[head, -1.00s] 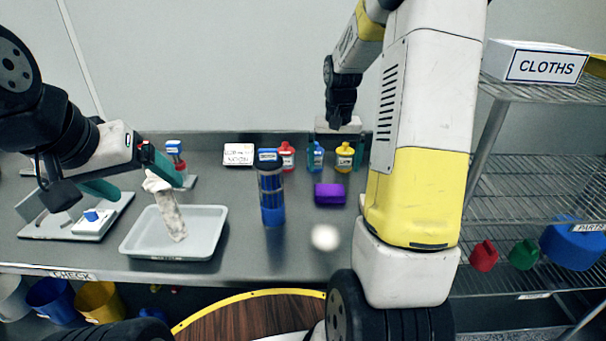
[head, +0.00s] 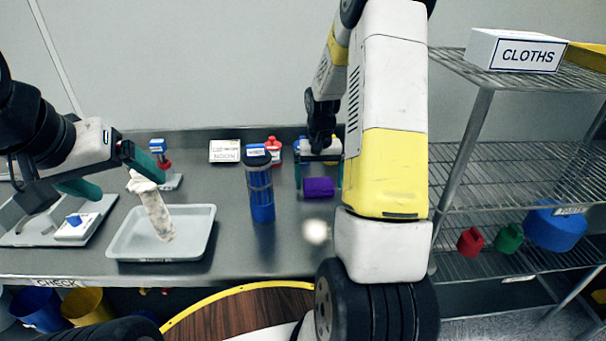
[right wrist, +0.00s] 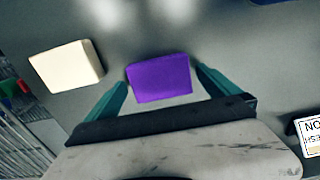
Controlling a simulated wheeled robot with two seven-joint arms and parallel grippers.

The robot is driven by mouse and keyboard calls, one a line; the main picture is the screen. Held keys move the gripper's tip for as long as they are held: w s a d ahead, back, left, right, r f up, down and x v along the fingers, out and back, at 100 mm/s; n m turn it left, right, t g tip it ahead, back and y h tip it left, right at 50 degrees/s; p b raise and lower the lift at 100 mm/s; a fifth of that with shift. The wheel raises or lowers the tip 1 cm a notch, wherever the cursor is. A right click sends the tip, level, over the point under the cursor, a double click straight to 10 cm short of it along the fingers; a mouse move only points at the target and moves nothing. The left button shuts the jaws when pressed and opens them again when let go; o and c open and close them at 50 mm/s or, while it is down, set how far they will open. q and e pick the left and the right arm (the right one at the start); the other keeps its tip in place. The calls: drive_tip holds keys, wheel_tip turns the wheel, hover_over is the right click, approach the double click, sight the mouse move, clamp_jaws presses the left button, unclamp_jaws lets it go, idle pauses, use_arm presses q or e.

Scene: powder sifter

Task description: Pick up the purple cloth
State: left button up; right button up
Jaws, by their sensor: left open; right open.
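The purple cloth (head: 318,187) is a small folded block lying on the steel counter; it also shows in the right wrist view (right wrist: 160,78). My right gripper (head: 319,182) is open above and behind it, fingers pointing down. In the right wrist view its teal fingertips (right wrist: 161,80) stand on either side of the cloth, with the right one close to its edge. Whether either finger touches it, I cannot tell. My left gripper (head: 108,172) is open at the left, near a crumpled whitish item (head: 152,208) over the grey tray.
An off-white block (head: 317,232) lies in front of the cloth. A blue sifter-like cylinder (head: 260,188) stands to its left. The grey tray (head: 200,240) is farther left. Behind are a red bottle (head: 273,150) and a sign card (head: 225,151). A wire shelf with a CLOTHS box (head: 515,50) stands right.

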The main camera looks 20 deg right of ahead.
sight(319, 184)
drive_tip(key=c, duration=1.3)
drive_tip(key=shift+r, duration=0.15)
drive_tip(key=shift+r, duration=0.3)
drive_tip(key=r, duration=0.3)
drive_tip(key=shift+s, duration=0.25)
drive_tip(key=s, duration=0.5)
drive_tip(key=s+a, duration=0.1)
drive_tip(key=s, duration=0.4)
drive_tip(key=s+r, duration=0.1)
drive_tip(key=s, duration=0.4)
drive_tip(key=shift+s+a, duration=0.25)
drive_tip(key=shift+a, duration=0.15)
